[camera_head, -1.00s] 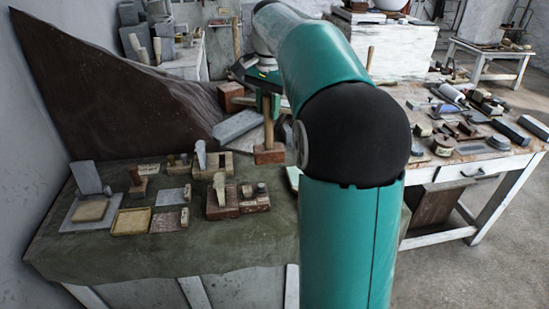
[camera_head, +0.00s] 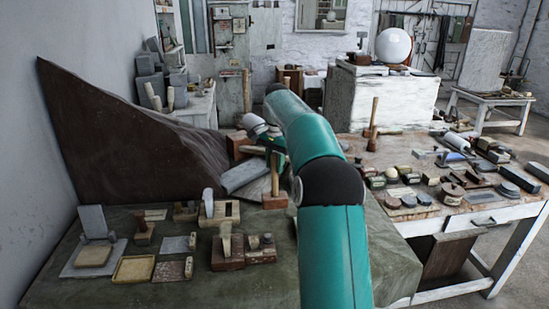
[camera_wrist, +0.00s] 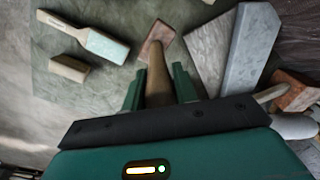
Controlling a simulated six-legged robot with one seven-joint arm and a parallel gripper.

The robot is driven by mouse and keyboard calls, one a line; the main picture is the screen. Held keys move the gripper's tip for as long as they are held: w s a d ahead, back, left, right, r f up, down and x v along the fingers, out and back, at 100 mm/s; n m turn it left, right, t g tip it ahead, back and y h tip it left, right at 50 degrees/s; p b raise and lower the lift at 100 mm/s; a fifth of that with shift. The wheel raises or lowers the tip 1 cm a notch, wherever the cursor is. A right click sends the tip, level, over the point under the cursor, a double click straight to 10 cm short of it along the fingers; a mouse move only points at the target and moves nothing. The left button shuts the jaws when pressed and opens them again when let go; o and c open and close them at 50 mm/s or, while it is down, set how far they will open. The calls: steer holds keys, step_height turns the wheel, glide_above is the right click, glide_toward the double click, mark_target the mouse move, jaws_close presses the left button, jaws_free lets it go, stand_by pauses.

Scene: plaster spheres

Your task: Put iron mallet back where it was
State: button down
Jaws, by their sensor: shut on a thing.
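The mallet has a long wooden handle and a reddish-brown block head (camera_head: 274,201). It stands upright, head down, over the dark green cloth-covered bench in the head view, right of the wooden planes. My gripper (camera_head: 271,148) is around its upper handle. In the wrist view, my gripper's green fingers (camera_wrist: 158,88) are closed on both sides of the handle (camera_wrist: 157,72), with the head at the far end. The head is at or just above the cloth; I cannot tell whether it touches.
A grey stone block (camera_head: 242,175) and a dark draped slope (camera_head: 130,140) lie behind. Planes and trays crowd the left of the bench (camera_head: 85,295). Another mallet (camera_head: 372,130) stands on the tool-covered right table (camera_head: 425,222). Bare cloth lies in front of the held mallet.

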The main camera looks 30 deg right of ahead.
mark_target(275, 172)
steer(key=shift+w+d+f, duration=0.2)
steer(key=shift+w, duration=0.05)
steer(key=shift+w+d+f, duration=0.1)
steer(key=shift+w+f, duration=0.1)
steer(key=shift+f, duration=1.6)
steer(key=c, duration=1.1)
jaws_free()
steer(key=shift+f, duration=0.2)
steer(key=shift+r, duration=0.15)
